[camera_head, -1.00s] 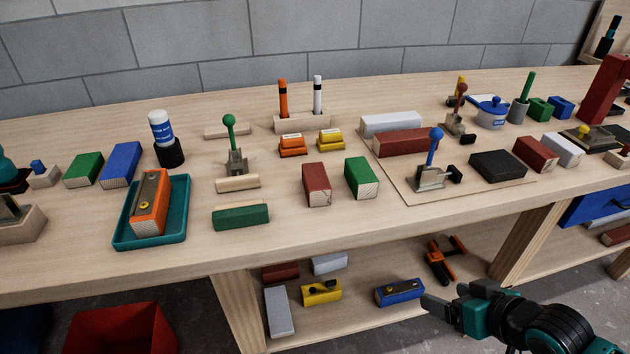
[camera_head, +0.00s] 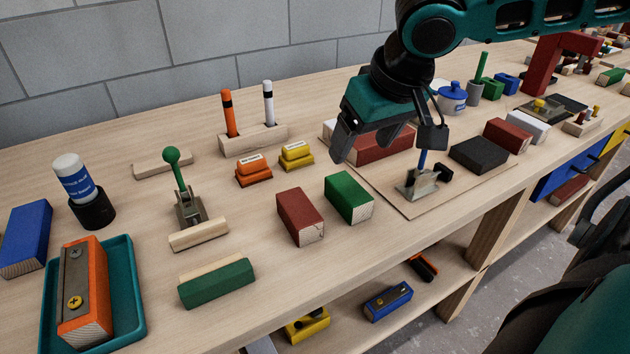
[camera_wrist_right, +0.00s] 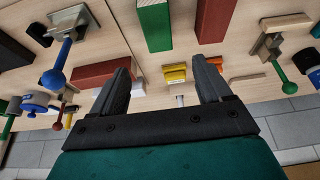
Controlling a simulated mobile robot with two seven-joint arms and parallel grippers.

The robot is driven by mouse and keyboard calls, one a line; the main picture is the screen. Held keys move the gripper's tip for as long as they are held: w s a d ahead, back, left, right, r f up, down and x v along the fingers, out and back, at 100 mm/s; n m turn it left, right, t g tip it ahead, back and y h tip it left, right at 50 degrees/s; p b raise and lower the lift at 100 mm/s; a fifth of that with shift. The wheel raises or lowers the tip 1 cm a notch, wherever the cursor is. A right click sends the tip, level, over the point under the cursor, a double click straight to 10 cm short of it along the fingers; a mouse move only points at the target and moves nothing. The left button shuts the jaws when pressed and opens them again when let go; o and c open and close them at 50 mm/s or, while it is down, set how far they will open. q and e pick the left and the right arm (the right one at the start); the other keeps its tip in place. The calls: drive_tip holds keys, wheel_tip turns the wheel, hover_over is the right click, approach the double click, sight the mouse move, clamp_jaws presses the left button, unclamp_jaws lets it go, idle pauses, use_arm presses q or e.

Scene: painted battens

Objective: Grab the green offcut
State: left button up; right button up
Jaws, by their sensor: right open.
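A green block (camera_head: 349,197) with a pale cut end lies on the bench next to a red block (camera_head: 300,217). It also shows at the top of the right wrist view (camera_wrist_right: 155,22). A longer green piece (camera_head: 217,282) lies nearer the bench's front edge; I cannot tell which of them is the offcut. My right gripper (camera_head: 374,148) is open and empty, above the bench, up and to the right of the green block in the head view. Its fingers are apart in the wrist view (camera_wrist_right: 163,68). My left gripper is not in view.
A toggle clamp with a blue handle (camera_head: 420,180) stands on a thin board close below the right gripper. A green-handled clamp (camera_head: 186,200) stands left of the red block. Orange and yellow small blocks (camera_head: 296,155) lie behind. Bare bench lies in front of the green block.

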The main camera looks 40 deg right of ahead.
drive_tip(key=b, duration=0.3)
hover_over(341, 179)
drive_tip(key=s, duration=0.3)
drive_tip(key=f, duration=0.5)
drive_tip(key=shift+w+a+f, duration=0.15)
drive_tip(key=shift+a+f, duration=0.1)
drive_tip(key=shift+f, duration=0.05)
drive_tip(key=shift+x, duration=0.8)
drive_tip(key=b+x, duration=0.2)
drive_tip(key=x, duration=0.2)
drive_tip(key=shift+w+d+f, duration=0.15)
drive_tip(key=shift+w+f, duration=0.05)
drive_tip(key=shift+w, duration=0.05)
drive_tip(key=shift+c, duration=0.3)
